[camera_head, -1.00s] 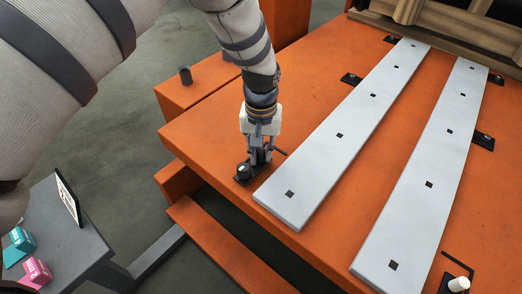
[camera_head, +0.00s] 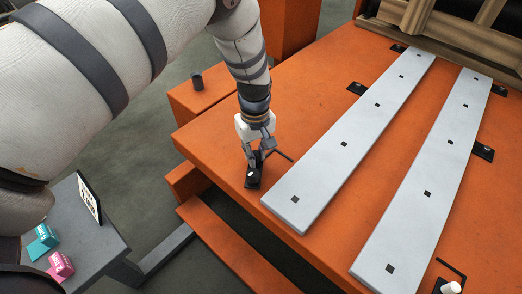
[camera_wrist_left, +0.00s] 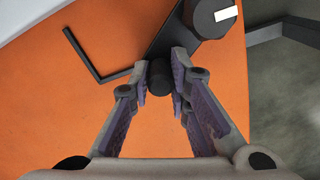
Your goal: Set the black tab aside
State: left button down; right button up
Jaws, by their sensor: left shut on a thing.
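The black tab (camera_head: 253,181) is at the near left end of the orange table, just left of the left white strip (camera_head: 343,142). In the left wrist view, the tab (camera_wrist_left: 181,42) is a dark bar with a round black peg and a larger black cylinder bearing a white patch. My left gripper (camera_head: 258,157) comes down over it from above. In the wrist view, my left gripper (camera_wrist_left: 160,76) has its fingers on both sides of the black peg, shut on it. I cannot tell whether the tab touches the table. My right gripper is out of view.
A black L-shaped key (camera_wrist_left: 90,58) lies beside the tab. Another white strip (camera_head: 428,190) lies to the right, with more black tabs (camera_head: 483,151) along the strips. A grey side table (camera_head: 100,240) at lower left holds teal and pink boxes. The orange table (camera_head: 225,125) is bare behind the gripper.

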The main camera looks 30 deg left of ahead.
pick_arm(q)
jog(key=n, duration=0.1)
jog(key=s+a+n+p, duration=0.1)
jog(key=n, duration=0.1)
jog(key=shift+a+r, duration=0.1)
jog(key=shift+r, duration=0.05)
jog(key=n, duration=0.1)
jog(key=s+a+n+p, duration=0.1)
jog(key=shift+n, duration=0.3)
jog(key=shift+s+a+n+p, duration=0.25)
jog(key=shift+s+n+p, duration=0.4)
jog(key=shift+n, duration=0.55)
jog(key=shift+s+a+n+p, duration=0.2)
jog(key=shift+s+n+p, duration=0.4)
jog(key=shift+n, duration=0.9)
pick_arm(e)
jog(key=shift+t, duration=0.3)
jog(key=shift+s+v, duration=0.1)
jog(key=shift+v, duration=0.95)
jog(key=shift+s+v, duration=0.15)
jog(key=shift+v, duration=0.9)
pick_arm(q)
jog(key=shift+s+f, duration=0.15)
jog(key=shift+f, duration=0.05)
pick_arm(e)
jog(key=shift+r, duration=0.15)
pick_arm(q)
jog(key=c, duration=1.5)
grip_release()
jog(key=shift+s, duration=0.1)
